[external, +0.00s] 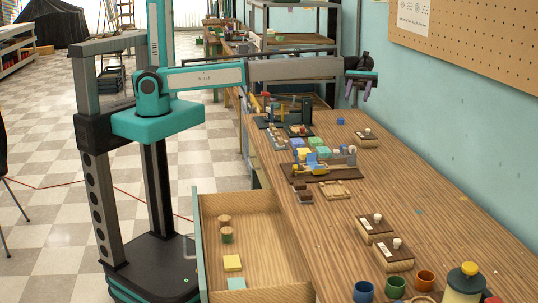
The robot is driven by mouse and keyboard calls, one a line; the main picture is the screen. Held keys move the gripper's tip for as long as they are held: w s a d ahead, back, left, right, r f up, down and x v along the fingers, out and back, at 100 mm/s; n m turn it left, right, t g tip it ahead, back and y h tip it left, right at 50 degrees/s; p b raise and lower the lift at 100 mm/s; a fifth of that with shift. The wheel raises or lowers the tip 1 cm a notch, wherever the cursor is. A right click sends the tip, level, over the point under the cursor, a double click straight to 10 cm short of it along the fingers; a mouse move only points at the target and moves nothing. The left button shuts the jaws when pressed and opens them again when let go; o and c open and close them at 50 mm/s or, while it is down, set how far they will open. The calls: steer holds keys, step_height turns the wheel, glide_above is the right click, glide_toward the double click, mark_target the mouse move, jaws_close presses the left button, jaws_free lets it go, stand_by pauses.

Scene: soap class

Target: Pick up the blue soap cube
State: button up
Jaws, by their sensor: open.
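A small blue cube (341,121) sits alone on the far part of the wooden bench, apart from other things. Other blue blocks (297,143) sit among green and yellow ones in a cluster nearer the camera. I cannot tell from this view which blue piece is soap. My gripper (366,93) is at the end of my outstretched arm, above the far part of the bench near the wall. Its purple fingers point down and are open, with nothing visible between them. It shows above the lone blue cube and slightly to its right.
A wooden block with a pale knob (367,138) stands near the lone cube. Two similar blocks (376,228), several cups (395,287) and a yellow-topped bottle (465,283) stand closer. An open drawer (267,247) juts out left. A pegboard wall (480,45) bounds the right.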

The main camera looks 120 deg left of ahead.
steer(key=s+a+f+n+t+y+b, duration=0.1)
steer(key=s+a+f+b, duration=0.35)
steer(key=a+f, duration=0.25)
steer(key=s+a+f+n+t+b, duration=0.2)
steer(key=s+a+f+b, duration=0.2)
steer(key=a+f+b, duration=0.25)
steer(key=n+t+y+b, duration=0.2)
steer(key=n+b, duration=0.1)
steer(key=b, duration=0.6)
glide_toward(343, 145)
steer(key=shift+f+x, duration=0.2)
steer(key=shift+x, duration=0.8)
steer(key=shift+a, duration=0.1)
steer(key=shift+x, duration=1.25)
steer(key=shift+x, duration=2.55)
